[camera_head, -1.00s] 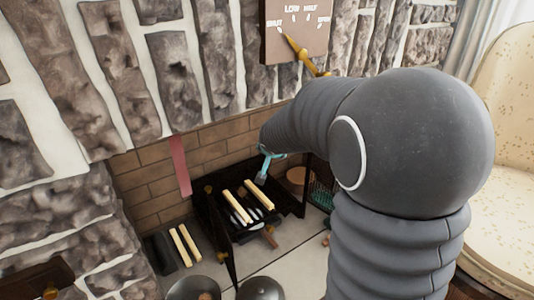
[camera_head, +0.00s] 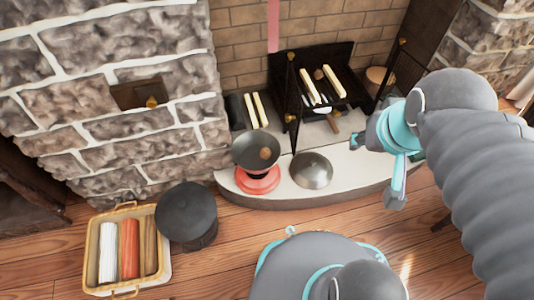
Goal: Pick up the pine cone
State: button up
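I cannot tell for sure which thing is the pine cone. A small brown rounded thing (camera_head: 265,154) lies in a dark pan (camera_head: 247,139) on a red stand. Another small brown thing (camera_head: 318,74) sits among the pale sticks in the fireplace. Either is too small to make out clearly. My gripper (camera_head: 376,171) is at the right, in front of the hearth, with its two fingers spread apart. It appears empty and is well to the right of the pan, touching neither brown thing.
A silver dome lid (camera_head: 311,171) sits on the white hearth slab (camera_head: 350,180) beside the pan. A black lidded pot (camera_head: 187,214) and a yellow-rimmed basket (camera_head: 92,255) with several logs stand on the wooden floor at left. A dark fire screen panel (camera_head: 291,100) stands before the grate.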

aim_at(265, 154)
jog(key=k, duration=0.25)
jog(key=z, duration=1.25)
jog(key=i, duration=0.6)
jog(key=u, duration=1.95)
